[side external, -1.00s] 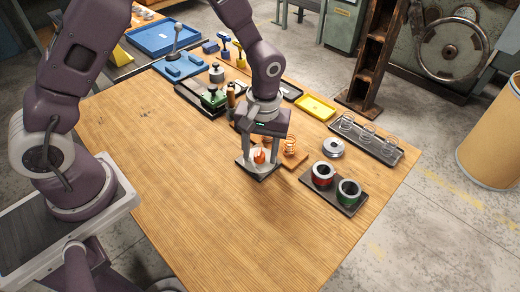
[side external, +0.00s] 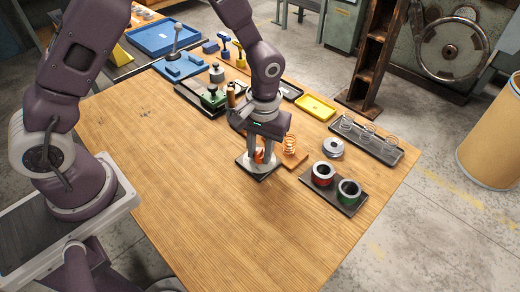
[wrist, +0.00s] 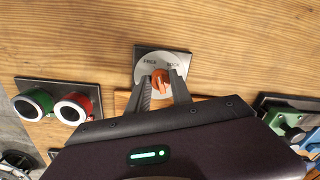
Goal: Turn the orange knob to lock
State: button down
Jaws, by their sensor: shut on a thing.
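The orange knob (wrist: 161,77) sits on a silver dial (wrist: 147,69) with the words FREE at left and LOCK at right in the wrist view. The dial is on a dark square plate (wrist: 170,50). My gripper (wrist: 162,87) is shut on the knob, one finger on each side, pointing down at it. In the side view the knob (side external: 259,155) is partly hidden by the fingers, above the dark plate (side external: 258,176). The knob's exact pointing direction is hard to tell.
Just right of the plate is an orange board with a copper-coloured coil (side external: 291,143). A dark tray holds a red cup (side external: 323,173) and a green cup (side external: 348,190). The front table (side external: 190,220) is clear.

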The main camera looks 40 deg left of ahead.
aim_at(259, 153)
jog(key=m, duration=0.5)
jog(key=shift+m, duration=0.3)
jog(key=m, duration=0.5)
jog(key=shift+m+t, duration=0.3)
jog(key=c, duration=1.1)
grip_release()
jog(key=shift+c, duration=0.2)
jog(key=r, duration=0.7)
jog(key=shift+s+d, duration=0.1)
jog(key=shift+s, duration=0.1)
